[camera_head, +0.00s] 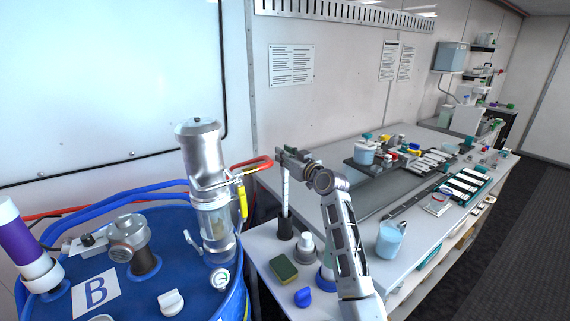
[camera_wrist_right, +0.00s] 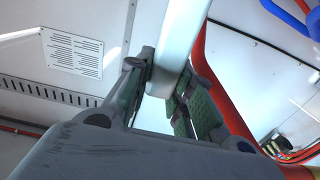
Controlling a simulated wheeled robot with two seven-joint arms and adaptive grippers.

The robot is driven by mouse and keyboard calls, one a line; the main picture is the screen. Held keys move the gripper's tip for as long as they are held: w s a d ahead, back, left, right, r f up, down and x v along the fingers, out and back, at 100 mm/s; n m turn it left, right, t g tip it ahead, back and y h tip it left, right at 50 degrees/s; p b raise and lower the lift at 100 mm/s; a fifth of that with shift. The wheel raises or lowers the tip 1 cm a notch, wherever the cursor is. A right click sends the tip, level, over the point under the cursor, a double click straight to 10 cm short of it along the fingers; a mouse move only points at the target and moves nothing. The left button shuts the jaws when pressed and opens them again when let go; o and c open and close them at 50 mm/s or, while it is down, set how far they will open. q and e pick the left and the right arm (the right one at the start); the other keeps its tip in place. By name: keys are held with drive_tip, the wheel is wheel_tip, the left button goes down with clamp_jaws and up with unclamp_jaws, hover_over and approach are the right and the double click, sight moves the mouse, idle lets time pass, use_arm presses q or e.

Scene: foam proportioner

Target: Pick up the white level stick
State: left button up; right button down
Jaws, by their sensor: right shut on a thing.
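The white level stick (camera_head: 285,192) stands upright, with its lower end at a dark round holder (camera_head: 286,229) on the near left end of the bench. I cannot tell whether its lower end is still inside the holder. My right gripper (camera_head: 284,157) is at the stick's upper end and is shut on it. In the right wrist view the stick (camera_wrist_right: 181,36) runs between the two green-padded fingers (camera_wrist_right: 163,88). My left gripper is not in view.
A sponge (camera_head: 284,267), a blue knob (camera_head: 303,297) and a light blue cup (camera_head: 390,240) sit near my right arm on the bench (camera_head: 262,240).

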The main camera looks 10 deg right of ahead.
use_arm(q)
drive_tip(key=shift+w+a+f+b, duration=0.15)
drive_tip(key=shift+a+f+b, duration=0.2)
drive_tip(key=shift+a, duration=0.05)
use_arm(e)
wheel_tip(320, 180, up, 17)
idle(0.5)
drive_tip(key=shift+r, duration=0.1)
use_arm(q)
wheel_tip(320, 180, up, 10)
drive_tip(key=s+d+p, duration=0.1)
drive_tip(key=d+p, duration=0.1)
drive_tip(key=p, duration=0.8)
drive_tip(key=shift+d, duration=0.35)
use_arm(e)
wheel_tip(320, 180, up, 12)
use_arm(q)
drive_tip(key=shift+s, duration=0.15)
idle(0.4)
